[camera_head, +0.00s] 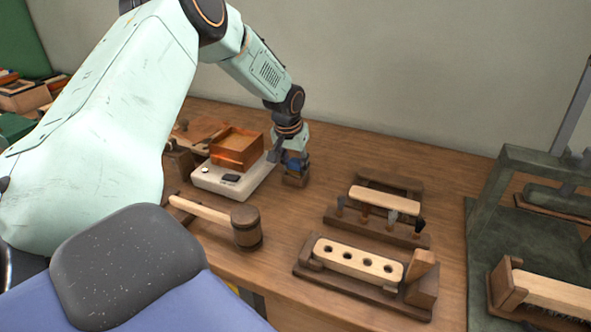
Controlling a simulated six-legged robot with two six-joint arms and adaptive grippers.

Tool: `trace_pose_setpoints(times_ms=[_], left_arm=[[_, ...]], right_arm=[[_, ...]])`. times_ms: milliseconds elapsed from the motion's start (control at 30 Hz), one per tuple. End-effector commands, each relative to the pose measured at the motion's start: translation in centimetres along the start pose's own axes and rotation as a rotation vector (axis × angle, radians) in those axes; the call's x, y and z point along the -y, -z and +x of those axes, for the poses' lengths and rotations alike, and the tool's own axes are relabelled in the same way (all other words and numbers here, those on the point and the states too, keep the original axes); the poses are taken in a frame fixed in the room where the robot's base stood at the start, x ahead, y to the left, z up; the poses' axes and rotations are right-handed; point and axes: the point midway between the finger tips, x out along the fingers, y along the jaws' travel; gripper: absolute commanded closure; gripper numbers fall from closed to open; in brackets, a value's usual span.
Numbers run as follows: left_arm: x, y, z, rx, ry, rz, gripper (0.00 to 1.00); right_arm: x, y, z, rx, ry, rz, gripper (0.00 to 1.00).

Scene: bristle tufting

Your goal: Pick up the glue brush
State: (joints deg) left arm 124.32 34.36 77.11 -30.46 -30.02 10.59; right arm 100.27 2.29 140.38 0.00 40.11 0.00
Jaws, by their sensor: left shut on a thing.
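My left gripper (291,158) reaches down at the back middle of the bench, just right of the white device. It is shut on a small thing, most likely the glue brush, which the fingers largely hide. A small brown wooden holder (295,180) stands directly below the fingertips, with a bit of blue showing above it. I cannot tell whether the brush still touches the holder. My right gripper is out of view.
An orange-brown wooden box (237,148) sits on a white scale-like device (236,184). A wooden mallet (246,228) lies in front. A green metal frame (512,190) is at right.

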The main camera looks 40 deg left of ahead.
Motion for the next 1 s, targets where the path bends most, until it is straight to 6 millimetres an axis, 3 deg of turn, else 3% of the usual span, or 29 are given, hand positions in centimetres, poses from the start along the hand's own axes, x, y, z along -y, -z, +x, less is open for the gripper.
trace_pose_setpoints(times_ms=[167,467,800,1000], left_arm=[[0.0,-0.2,0.2,0.003,0.001,0.0,0.92],[0.0,0.0,-0.5,0.003,0.0,0.0,0.92],[0.0,1.9,-6.7,0.0,-0.001,0.0,0.92],[0.0,2.5,-9.1,0.001,0.0,0.0,0.92]], right_arm=[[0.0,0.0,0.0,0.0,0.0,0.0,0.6],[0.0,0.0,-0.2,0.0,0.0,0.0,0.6],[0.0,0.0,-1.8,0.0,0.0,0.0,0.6],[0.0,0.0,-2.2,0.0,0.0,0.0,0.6]])
